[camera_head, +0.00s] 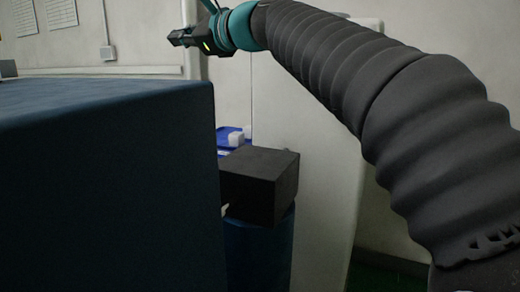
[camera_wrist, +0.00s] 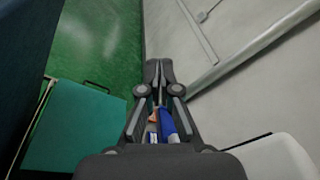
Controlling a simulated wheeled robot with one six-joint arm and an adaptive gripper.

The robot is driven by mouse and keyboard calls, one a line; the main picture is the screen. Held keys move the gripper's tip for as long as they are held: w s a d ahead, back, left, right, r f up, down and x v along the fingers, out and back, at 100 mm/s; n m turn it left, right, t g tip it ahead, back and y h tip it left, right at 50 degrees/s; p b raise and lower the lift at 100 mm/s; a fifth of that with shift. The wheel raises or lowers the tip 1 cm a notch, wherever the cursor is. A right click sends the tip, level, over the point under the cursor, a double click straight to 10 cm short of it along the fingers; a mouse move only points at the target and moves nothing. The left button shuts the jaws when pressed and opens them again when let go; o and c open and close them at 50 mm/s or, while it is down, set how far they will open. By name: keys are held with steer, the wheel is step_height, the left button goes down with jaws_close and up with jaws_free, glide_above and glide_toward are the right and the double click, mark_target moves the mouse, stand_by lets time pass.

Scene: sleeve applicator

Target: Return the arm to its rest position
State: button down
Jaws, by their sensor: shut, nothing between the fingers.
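My gripper (camera_head: 178,38) is at the upper left of the head view, at the end of my dark ribbed arm. It is held up in the air in front of the pale wall. In the wrist view my gripper (camera_wrist: 158,72) has its fingertips together with nothing held between them. Blue and white items show through the gap between the finger links, lower down and apart from the fingers.
A large dark blue block-like surface (camera_head: 110,170) fills the left of the head view. A black box (camera_head: 262,185) sits on a blue stand, with blue and white items (camera_head: 230,137) behind it. Green floor (camera_wrist: 100,40) shows in the wrist view beside the wall.

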steer(key=s+d+f+n+t+h, duration=0.1)
steer(key=s+d+f+n+h, duration=0.1)
steer(key=s+d+f+n, duration=0.3)
steer(key=s+d+f+n+h, duration=0.1)
steer(key=s+d+f+h, duration=0.15)
steer(key=s+d, duration=0.4)
steer(key=s+d+f+n+g+h, duration=0.1)
steer(key=s+d+f+n+h, duration=0.2)
steer(key=f, duration=0.9)
steer(key=s+d+f+n+g+h+p, duration=0.1)
steer(key=s+d+f+n+g+h, duration=0.1)
steer(key=s+d+f, duration=0.5)
steer(key=s+d+f+n+g+h, duration=0.2)
steer(key=s+d+f+n+h, duration=0.3)
steer(key=d+f, duration=0.6)
step_height(320, 180, down, 7)
steer(key=shift+s+r+p, duration=0.1)
steer(key=shift+s+p, duration=0.15)
steer(key=shift+p, duration=0.05)
